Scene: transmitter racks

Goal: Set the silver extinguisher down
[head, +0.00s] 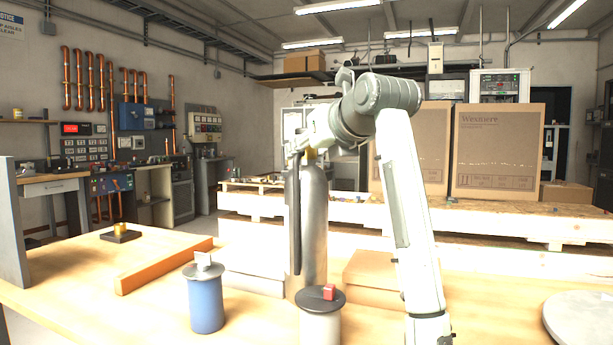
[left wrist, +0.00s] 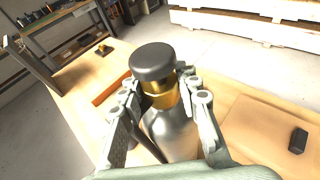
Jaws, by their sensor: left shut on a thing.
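The silver extinguisher (head: 314,225) stands upright in the head view, with a dark hose or strip down its left side. In the left wrist view its silver body (left wrist: 172,132), brass neck and black cap show between the fingers. My left gripper (head: 308,142) is shut on it around the neck, just below the cap; it also shows in the left wrist view (left wrist: 165,97). The extinguisher's foot is partly hidden behind a black-lidded canister, so I cannot tell whether it touches the wooden table (head: 160,265). My right gripper is not in view.
A blue canister (head: 206,305) and a white canister (head: 320,328), each with a black lid, stand in front. An orange bar (head: 165,265) lies left, a flat cardboard box (head: 375,273) right of the extinguisher. A round grey plate (head: 585,318) is far right.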

